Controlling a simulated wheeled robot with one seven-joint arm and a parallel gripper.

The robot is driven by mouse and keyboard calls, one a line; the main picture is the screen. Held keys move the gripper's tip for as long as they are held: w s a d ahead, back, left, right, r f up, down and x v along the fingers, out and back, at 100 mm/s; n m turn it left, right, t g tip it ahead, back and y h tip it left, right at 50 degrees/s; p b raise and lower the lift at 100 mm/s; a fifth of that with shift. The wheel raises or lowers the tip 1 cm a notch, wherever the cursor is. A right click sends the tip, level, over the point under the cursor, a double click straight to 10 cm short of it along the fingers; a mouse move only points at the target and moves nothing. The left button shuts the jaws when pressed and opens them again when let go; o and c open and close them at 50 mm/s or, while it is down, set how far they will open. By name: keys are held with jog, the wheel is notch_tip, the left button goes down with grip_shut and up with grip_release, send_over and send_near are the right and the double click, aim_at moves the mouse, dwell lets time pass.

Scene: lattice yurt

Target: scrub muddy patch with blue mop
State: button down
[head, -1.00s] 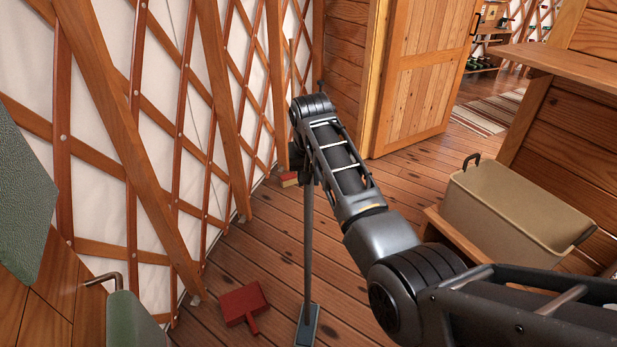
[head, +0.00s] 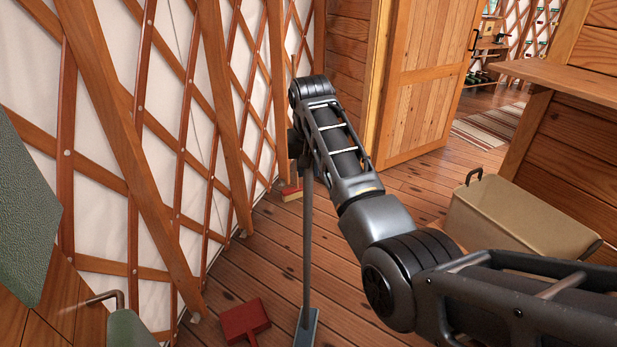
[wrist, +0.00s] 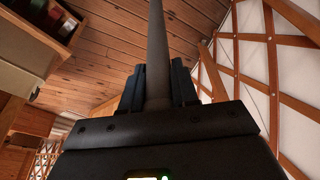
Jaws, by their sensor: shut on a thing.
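The mop (head: 307,240) has a long grey pole and a flat blue-grey head (head: 307,328) at the bottom of the head view. It stands nearly upright over the plank floor. Whether its head touches the boards is unclear. My gripper (head: 297,147) is shut on the upper pole, partly hidden behind my forearm. In the wrist view the pole (wrist: 157,55) runs between the two dark fingers (wrist: 158,88). I cannot make out a muddy patch; the dark spots on the boards look like wood knots.
A red dustpan (head: 245,321) lies on the floor left of the mop head. A beige tub (head: 525,222) stands right, near an open wooden door (head: 425,80). A green-grey panel is at left.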

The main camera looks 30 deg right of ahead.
notch_tip(320, 180, up, 2)
dwell(1.2)
